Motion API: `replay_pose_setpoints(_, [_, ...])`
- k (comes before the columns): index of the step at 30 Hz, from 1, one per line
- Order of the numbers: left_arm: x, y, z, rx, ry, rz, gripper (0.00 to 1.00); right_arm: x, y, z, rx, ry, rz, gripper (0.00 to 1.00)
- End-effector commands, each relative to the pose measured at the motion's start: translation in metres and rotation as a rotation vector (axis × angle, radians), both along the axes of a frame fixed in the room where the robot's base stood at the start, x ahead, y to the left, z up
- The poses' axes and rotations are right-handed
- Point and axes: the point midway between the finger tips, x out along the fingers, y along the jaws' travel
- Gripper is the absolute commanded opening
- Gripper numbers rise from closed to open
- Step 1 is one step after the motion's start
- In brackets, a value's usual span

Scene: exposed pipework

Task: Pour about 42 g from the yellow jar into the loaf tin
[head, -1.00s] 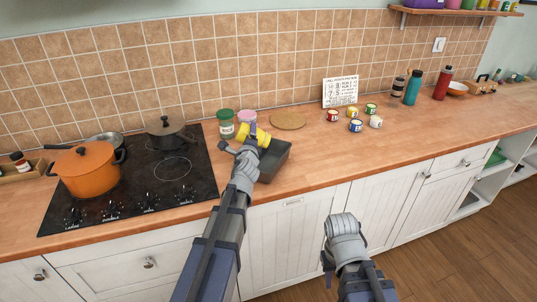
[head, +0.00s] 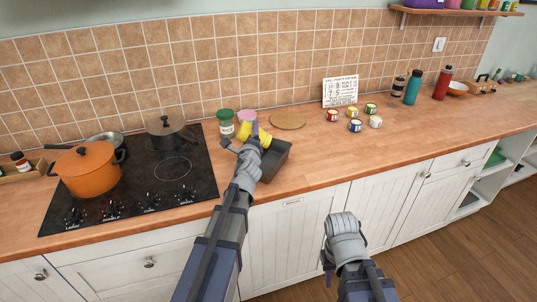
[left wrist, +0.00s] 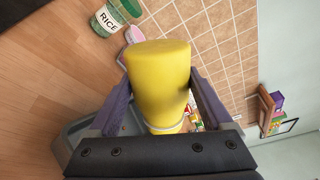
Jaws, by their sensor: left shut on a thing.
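The yellow jar (head: 244,132) is held tilted by my left gripper (head: 253,134), just above the dark loaf tin (head: 274,163). In the left wrist view the jar (left wrist: 160,82) fills the space between the two fingers, which are shut on its sides. The loaf tin, a grey rim in that view (left wrist: 73,138), is partly hidden behind the gripper. I cannot see the jar's contents or any stream. In the head view a grey part of my right arm shows over the cabinet fronts; its fingers are not visible.
A green-lidded rice jar (head: 226,123) and a pink-lidded jar (head: 247,116) stand behind the tin. A round wooden board (head: 288,121) lies to its right. The hob with an orange pot (head: 88,172) is at left. Several small cans stand right; the counter front there is clear.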

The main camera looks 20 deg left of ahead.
Motion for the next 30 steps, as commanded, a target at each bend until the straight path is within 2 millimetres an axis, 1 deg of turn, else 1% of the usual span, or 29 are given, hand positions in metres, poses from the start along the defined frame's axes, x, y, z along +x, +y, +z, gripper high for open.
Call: replay_pose_setpoints(30, [0.0011, -0.0049, 0.0040, 0.075, 0.018, 0.000, 0.17, 0.0000, 0.0000, 0.0029, 0.000, 0.000, 0.000, 0.34])
